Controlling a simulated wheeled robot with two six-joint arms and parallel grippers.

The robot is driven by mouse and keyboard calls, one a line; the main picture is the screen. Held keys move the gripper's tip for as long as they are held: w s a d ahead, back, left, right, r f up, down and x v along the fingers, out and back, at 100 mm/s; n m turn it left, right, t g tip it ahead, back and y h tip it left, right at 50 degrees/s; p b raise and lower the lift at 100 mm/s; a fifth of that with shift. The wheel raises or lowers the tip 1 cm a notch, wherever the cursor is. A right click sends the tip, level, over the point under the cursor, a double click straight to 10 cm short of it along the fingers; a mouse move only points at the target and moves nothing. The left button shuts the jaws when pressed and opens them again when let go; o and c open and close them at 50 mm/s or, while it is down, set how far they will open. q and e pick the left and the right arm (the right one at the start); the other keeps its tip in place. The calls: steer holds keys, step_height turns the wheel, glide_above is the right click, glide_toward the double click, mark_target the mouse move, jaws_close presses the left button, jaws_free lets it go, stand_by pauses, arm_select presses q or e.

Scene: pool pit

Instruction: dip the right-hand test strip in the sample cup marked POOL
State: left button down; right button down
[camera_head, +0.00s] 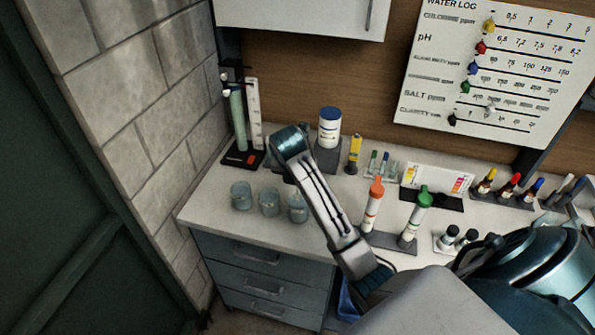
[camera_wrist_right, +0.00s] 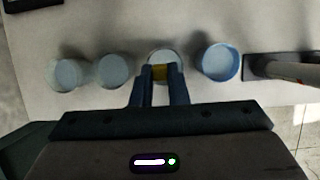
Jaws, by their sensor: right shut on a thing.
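Three cups (camera_head: 269,201) stand in a row on the bench in the head view; their marks are not readable, so I cannot tell which is POOL. In the right wrist view, pale round cups (camera_wrist_right: 113,70) stand in a row with a blue-rimmed round vessel (camera_wrist_right: 217,62). In the head view my right arm hides the fingertips and strip. My left gripper is out of view.
Behind the cups a black-based stand (camera_head: 243,157) holds a tube by the tiled wall. A blue-lidded jar (camera_head: 329,125), a yellow bottle (camera_head: 354,152) and orange-capped (camera_head: 373,205) and green-capped (camera_head: 417,215) bottles stand nearby.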

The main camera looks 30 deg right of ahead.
step_height(320, 180, down, 4)
steer(key=shift+s+d+f, duration=0.15)
stand_by(0.4)
stand_by(0.4)
steer(key=shift+s, duration=0.1)
stand_by(0.5)
steer(key=shift+f, duration=1.1)
steer(key=shift+r, duration=0.1)
stand_by(0.8)
